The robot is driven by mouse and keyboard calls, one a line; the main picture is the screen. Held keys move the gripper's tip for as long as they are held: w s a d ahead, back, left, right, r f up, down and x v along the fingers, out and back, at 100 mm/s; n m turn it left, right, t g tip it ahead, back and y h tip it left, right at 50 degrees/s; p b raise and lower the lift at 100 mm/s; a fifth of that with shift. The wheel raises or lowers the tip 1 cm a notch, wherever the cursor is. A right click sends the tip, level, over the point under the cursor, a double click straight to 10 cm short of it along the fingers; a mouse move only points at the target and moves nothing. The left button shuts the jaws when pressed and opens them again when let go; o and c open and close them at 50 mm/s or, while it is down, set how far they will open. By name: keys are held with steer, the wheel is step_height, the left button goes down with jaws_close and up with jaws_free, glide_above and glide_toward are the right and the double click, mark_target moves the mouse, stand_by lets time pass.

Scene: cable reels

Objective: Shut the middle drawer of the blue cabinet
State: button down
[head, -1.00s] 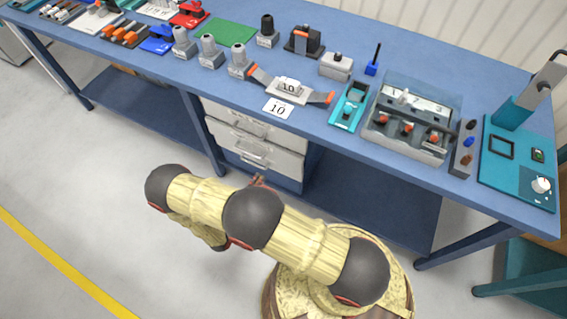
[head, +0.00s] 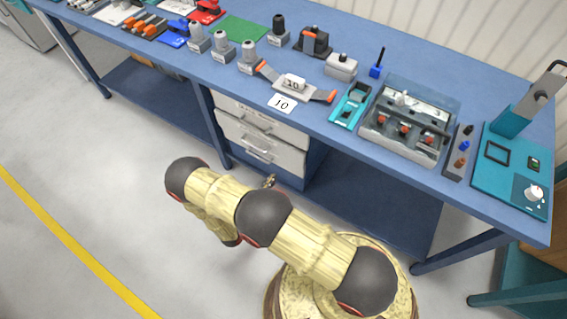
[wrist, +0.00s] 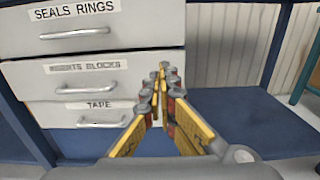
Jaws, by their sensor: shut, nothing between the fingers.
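The blue cabinet (head: 315,160) stands under the workbench with a stack of pale grey drawers. In the wrist view the middle drawer (wrist: 30,82), with a partly shaded label that seems to read INSERTS BLOCKS, stands out a little past the bottom drawer marked TAPE (wrist: 55,115). The top drawer (wrist: 130,35) is marked SEALS RINGS. My gripper (wrist: 163,70) is shut and empty, with its tips in front of the middle drawer's right part, right of its handle (wrist: 85,90). I cannot tell whether they touch. In the head view my gripper (head: 269,181) shows small beside the cabinet.
The blue workbench (head: 400,50) carries several fixtures and tools above the drawers. A blue lower shelf (head: 370,205) lies right of the cabinet, and a bench leg (head: 207,110) stands left of it. The grey floor (head: 110,180) at left is clear.

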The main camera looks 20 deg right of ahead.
steer(key=b+x, duration=0.2)
steer(key=x, duration=1.1)
steer(key=shift+w+d, duration=0.25)
steer(key=shift+d, duration=0.1)
steer(key=shift+b+x, duration=0.5)
steer(key=shift+x, duration=0.7)
steer(key=shift+a, duration=0.1)
steer(key=shift+s+a+f, duration=0.1)
steer(key=shift+a, duration=0.1)
steer(key=p, duration=0.1)
glide_toward(292, 150)
steer(key=v, duration=0.5)
steer(key=shift+d, duration=0.1)
